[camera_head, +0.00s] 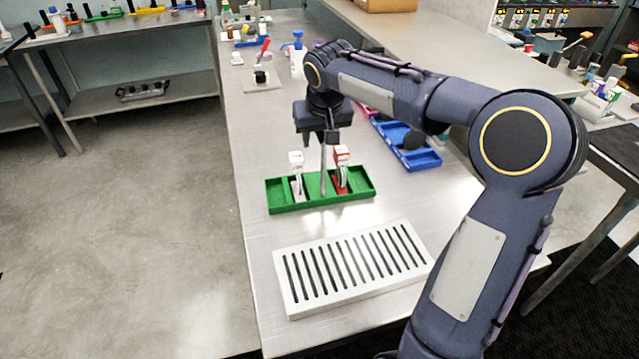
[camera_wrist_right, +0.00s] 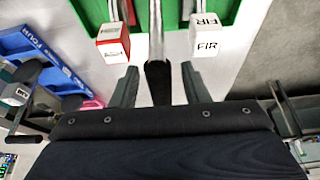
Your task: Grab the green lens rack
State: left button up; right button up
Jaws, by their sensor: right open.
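The green rack (camera_head: 320,204) lies on the metal bench. A module with a white top (camera_head: 296,160) stands in its left part and a module with a red and white top (camera_head: 341,156) in its right part. My right gripper (camera_head: 327,146) is above the middle of the rack, between the two modules. In the right wrist view the gripper (camera_wrist_right: 159,78) is open, with its fingers apart around a dark-ended grey upright bar (camera_wrist_right: 157,78). I cannot tell whether they touch it. The rack's green edge (camera_wrist_right: 95,10) shows at the top. My left gripper is out of view.
A white slotted plate (camera_head: 350,268) lies in front of the rack. A blue tray (camera_head: 424,160) is behind it to the right, close to my right forearm. Bottles and a red-handled item (camera_head: 262,55) stand farther back. The bench's left edge is near the rack.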

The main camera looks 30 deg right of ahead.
jog(key=shift+f, duration=0.1)
grip_shut()
dwell(0.7)
